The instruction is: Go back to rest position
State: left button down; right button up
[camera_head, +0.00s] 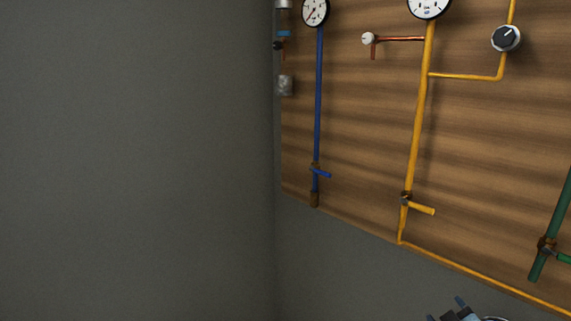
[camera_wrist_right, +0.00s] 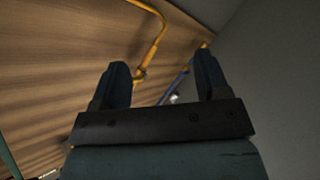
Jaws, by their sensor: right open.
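My right gripper (camera_head: 456,311) shows only in part at the bottom edge of the head view, right of the middle, below the wooden panel. In the right wrist view the right gripper (camera_wrist_right: 162,80) has its two dark fingers wide apart with nothing between them. Behind the fingers are the panel and its pipes, apart from the gripper. My left gripper is in neither view.
The wooden panel (camera_head: 365,130) fills the right side. The grey wall (camera_head: 130,160) at left is bare.

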jog(key=s+a+f+n+g+y, duration=0.1)
jog(key=s+a+f+g+y, duration=0.25)
jog(key=s+f, duration=0.8)
jog(key=s+a+f+n+g+y, duration=0.1)
jog(key=s+a+f+g+y, duration=0.2)
jog(key=s+f, duration=0.9)
jog(key=a+r+m+t, duration=0.3)
jog(key=a+m, duration=0.2)
jog(key=a, duration=0.9)
pick_arm(q)
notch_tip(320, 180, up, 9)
jog(key=p, duration=0.9)
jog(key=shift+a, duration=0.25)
pick_arm(e)
notch_tip(320, 180, up, 8)
jog(key=shift+s+d+r, duration=0.2)
jog(key=shift+r, duration=0.05)
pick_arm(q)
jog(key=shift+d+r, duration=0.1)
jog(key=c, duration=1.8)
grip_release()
pick_arm(e)
jog(key=shift+c, duration=0.5)
